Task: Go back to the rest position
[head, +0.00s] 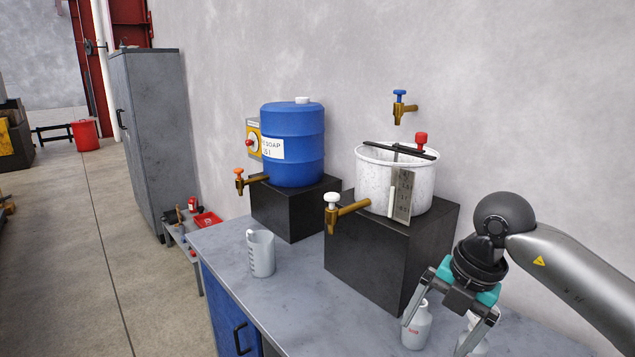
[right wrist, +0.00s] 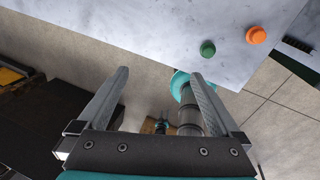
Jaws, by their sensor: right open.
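My right gripper (head: 432,338) hangs at the lower right of the head view, its fingers spread and pointing down toward the front of the bench. In the right wrist view the same gripper (right wrist: 162,75) is open, with nothing held between its fingers. A small white bottle (head: 416,327) shows beside the left finger, and another white bottle (head: 479,328) is partly hidden by the right finger. My left gripper is not seen in the head view.
The grey bench (head: 290,310) carries a clear measuring jug (head: 261,254), a blue soap drum (head: 300,125) and a white pot (head: 366,185) on black blocks. In the right wrist view, green (right wrist: 208,48) and orange (right wrist: 256,35) round pieces sit on a pale surface. Open floor lies left.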

